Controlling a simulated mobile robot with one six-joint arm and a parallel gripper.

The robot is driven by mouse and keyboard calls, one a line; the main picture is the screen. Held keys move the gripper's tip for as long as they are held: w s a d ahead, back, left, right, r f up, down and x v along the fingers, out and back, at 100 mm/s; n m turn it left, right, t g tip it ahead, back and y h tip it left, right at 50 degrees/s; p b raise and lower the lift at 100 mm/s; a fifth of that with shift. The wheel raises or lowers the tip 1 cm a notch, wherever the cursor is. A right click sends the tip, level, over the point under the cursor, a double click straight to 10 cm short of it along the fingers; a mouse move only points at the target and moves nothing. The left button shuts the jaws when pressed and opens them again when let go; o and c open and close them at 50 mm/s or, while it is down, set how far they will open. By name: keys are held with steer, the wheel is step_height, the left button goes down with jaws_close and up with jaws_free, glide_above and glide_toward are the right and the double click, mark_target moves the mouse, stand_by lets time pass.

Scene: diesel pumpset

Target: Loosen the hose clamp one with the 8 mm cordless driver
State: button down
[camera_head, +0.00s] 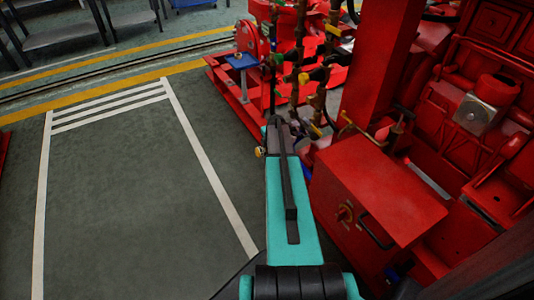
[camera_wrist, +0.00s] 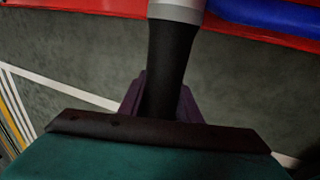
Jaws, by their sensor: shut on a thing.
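In the wrist view my gripper (camera_wrist: 162,100) has its dark purple fingers shut on a black handle with a light grey collar, which looks like the cordless driver (camera_wrist: 172,48). The handle runs up out of the top of the picture, so the driver's tip is out of sight. In the head view my teal arm reaches forward toward the red pumpset (camera_head: 378,192), and the gripper end is too small and covered to make out. I cannot pick out hose clamp one in either view.
A blue rounded part (camera_wrist: 268,15) lies close to the right of the driver, by a red edge. Red machinery with upright pipes and valves (camera_head: 300,50) stands ahead; a red box with a knob and handle is right of my arm. The left floor (camera_head: 130,200) is clear.

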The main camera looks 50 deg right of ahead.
steer(key=shift+s+d, duration=0.1)
steer(key=shift+d, duration=0.35)
stand_by(1.2)
steer(key=shift+a+r, duration=0.1)
steer(key=shift+a, duration=0.05)
stand_by(1.4)
